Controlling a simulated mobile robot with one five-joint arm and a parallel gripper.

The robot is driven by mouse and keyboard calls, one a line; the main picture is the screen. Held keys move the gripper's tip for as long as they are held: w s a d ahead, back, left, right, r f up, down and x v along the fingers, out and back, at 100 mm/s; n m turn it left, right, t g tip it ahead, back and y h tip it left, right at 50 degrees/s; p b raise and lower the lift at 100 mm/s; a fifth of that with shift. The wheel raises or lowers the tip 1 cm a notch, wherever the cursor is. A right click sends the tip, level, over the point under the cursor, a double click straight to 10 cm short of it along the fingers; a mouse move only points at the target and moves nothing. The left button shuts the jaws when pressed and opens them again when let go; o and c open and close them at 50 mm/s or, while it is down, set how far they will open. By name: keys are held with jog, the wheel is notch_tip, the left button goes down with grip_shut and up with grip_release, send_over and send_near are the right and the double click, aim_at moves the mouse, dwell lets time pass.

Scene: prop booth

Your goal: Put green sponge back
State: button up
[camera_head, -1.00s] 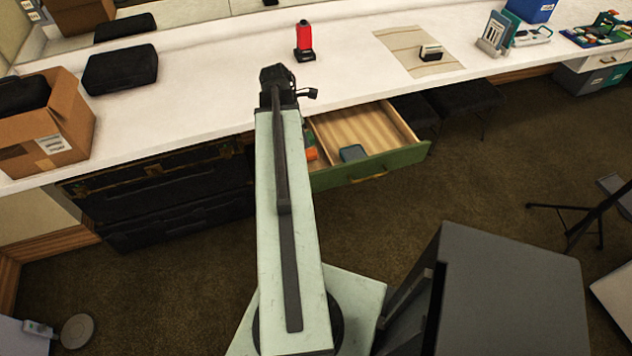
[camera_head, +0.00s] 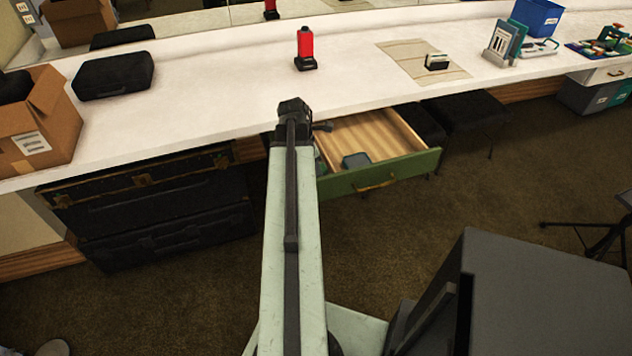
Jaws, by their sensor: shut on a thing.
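My gripper (camera_head: 293,110) is at the far end of my pale green arm, over the front edge of the white counter (camera_head: 215,100). Its dark wrist shows from above and behind, and it hides the fingertips. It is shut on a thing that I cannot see. I cannot make out a green sponge for certain. Just right of my gripper, an open drawer (camera_head: 385,180) with a green front sticks out below the counter. A blue-grey box (camera_head: 356,160) lies in it, and a small green thing (camera_head: 320,164) shows at its left, partly behind my arm.
A red bottle-like thing (camera_head: 305,48) stands on the counter beyond my gripper. A beige mat (camera_head: 410,65) bears a small dark holder (camera_head: 437,62). A cardboard box (camera_head: 45,120) and black case (camera_head: 115,75) are left. Black trunks (camera_head: 150,205) stand below; a grey cabinet (camera_head: 540,290) is near right.

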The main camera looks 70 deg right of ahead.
notch_tip(320, 180, down, 4)
jog(key=b, duration=0.3)
jog(key=shift+r, duration=0.3)
jog(key=shift+f, duration=0.25)
jog(key=o, duration=0.9)
jog(key=shift+r, duration=0.1)
jog(key=shift+r, duration=0.15)
jog(key=p+v, duration=1.1)
jog(key=v, duration=0.1)
jog(key=shift+p, duration=0.3)
jog(key=shift+w, duration=0.1)
